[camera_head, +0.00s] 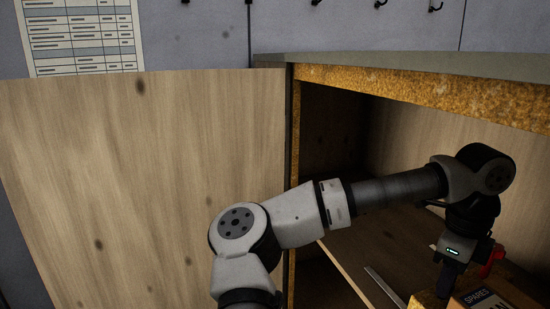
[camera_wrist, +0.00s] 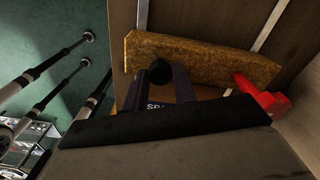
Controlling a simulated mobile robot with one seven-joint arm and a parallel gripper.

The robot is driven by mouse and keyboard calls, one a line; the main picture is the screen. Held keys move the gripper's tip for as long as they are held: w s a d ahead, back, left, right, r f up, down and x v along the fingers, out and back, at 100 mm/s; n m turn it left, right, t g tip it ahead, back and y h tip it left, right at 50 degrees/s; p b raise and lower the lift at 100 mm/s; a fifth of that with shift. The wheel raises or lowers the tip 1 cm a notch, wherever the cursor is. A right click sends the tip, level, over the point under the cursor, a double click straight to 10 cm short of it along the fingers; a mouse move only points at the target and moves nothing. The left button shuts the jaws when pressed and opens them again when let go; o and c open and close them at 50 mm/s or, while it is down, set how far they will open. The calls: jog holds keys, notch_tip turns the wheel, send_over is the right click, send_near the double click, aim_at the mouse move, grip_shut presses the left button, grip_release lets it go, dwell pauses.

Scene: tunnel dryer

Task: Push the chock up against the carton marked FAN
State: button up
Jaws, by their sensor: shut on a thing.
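My gripper (camera_head: 450,272) reaches down inside the cabinet at the right of the head view. In the wrist view its two fingers (camera_wrist: 160,88) are shut on a round black knob (camera_wrist: 159,72). The knob sits against the chock (camera_wrist: 205,60), a long golden-brown block lying on the shelf; its end also shows in the head view (camera_head: 426,301). The carton (camera_head: 487,299) has a label reading SPARES and a cut-off word ending in "AN". Part of that label (camera_wrist: 155,105) shows between the fingers. Whether chock and carton touch is hidden.
A red object (camera_wrist: 262,97) stands beside the chock, right of my gripper in the head view (camera_head: 492,258). Metal strips (camera_head: 384,287) run along the shelf. The cabinet top (camera_head: 420,90) overhangs the arm. A wooden panel (camera_head: 150,180) fills the left.

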jog(key=shift+s, duration=0.1)
dwell(0.3)
jog(key=s+d+b, duration=0.1)
jog(key=s+d, duration=0.1)
jog(key=s, duration=0.4)
jog(key=s+d+b, duration=0.2)
jog(key=s, duration=0.5)
jog(key=shift+d, duration=0.25)
dwell(3.0)
jog(key=shift+s+f, duration=0.1)
jog(key=shift+s, duration=0.1)
jog(key=o, duration=0.7)
jog(key=shift+s+d, duration=0.1)
jog(key=shift+r+p, duration=1.5)
jog(key=shift+r, duration=1.1)
jog(key=shift+w, duration=0.2)
